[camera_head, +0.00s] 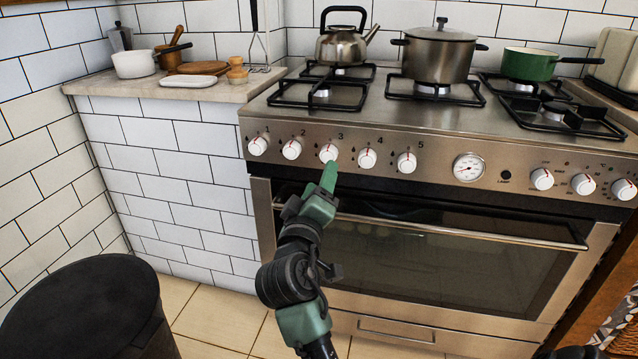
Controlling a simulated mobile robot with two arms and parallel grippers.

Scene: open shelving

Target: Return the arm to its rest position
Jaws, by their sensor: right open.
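My right arm comes up from the bottom middle, with dark joints and green parts. Its gripper (329,177) is open and seen edge-on, so its fingers overlap in the picture. Nothing shows between them. The fingertips are just below the knob marked 3 (328,153) on the stove's front panel; I cannot tell whether they touch it. My left gripper is not in view.
The steel stove (430,150) fills the right side, with its oven handle (470,236) sticking out. A kettle (341,45), a lidded pot (437,55) and a green pan (529,64) stand on top. A black round bin (85,305) stands lower left.

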